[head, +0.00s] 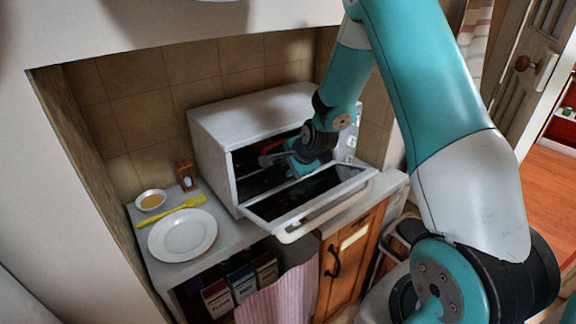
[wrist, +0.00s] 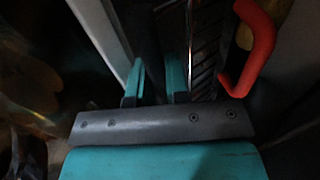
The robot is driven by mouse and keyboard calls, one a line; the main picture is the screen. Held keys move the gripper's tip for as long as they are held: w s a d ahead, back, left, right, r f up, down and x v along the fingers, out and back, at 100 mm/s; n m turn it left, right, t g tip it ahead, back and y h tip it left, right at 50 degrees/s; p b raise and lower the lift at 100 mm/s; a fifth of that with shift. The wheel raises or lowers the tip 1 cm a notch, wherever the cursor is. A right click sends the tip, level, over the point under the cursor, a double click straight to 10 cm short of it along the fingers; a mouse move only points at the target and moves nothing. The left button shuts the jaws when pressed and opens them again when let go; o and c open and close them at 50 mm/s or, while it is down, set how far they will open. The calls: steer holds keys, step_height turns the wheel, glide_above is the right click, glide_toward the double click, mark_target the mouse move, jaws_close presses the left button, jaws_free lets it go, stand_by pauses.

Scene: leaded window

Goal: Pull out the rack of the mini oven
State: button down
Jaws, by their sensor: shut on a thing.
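The white mini oven (head: 222,127) stands on the counter with its door (head: 285,207) folded down and open. My gripper (head: 285,163) reaches into the dark oven opening above the door. In the wrist view my gripper (wrist: 157,82) is shut on a dark part of the rack between its two teal fingers. The rack's wire bars (wrist: 205,45) run just right of the fingers. The exact spot of the hold is dark and hard to make out. A red curved piece (wrist: 262,45) is right of the bars. Most of the rack is hidden in the head view.
Left of the oven are a white plate (head: 183,236), a yellow utensil (head: 175,212), a small bowl (head: 150,199) and a wooden timer (head: 187,174). A pink striped cloth (head: 282,297) hangs below the counter. The left alcove wall stands close to the plate.

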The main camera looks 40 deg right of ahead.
mark_target(313, 187)
steer(key=shift+s+d, duration=0.1)
steer(key=shift+s, duration=2.25)
steer(key=shift+s+b, duration=0.1)
steer(key=shift+b, duration=0.2)
steer(key=shift+s+d+b, duration=0.1)
steer(key=shift+s+b, duration=0.3)
steer(key=shift+s, duration=2)
steer(key=shift+s, duration=2.2)
steer(key=c, duration=1.2)
jaws_free()
steer(key=shift+c, duration=0.2)
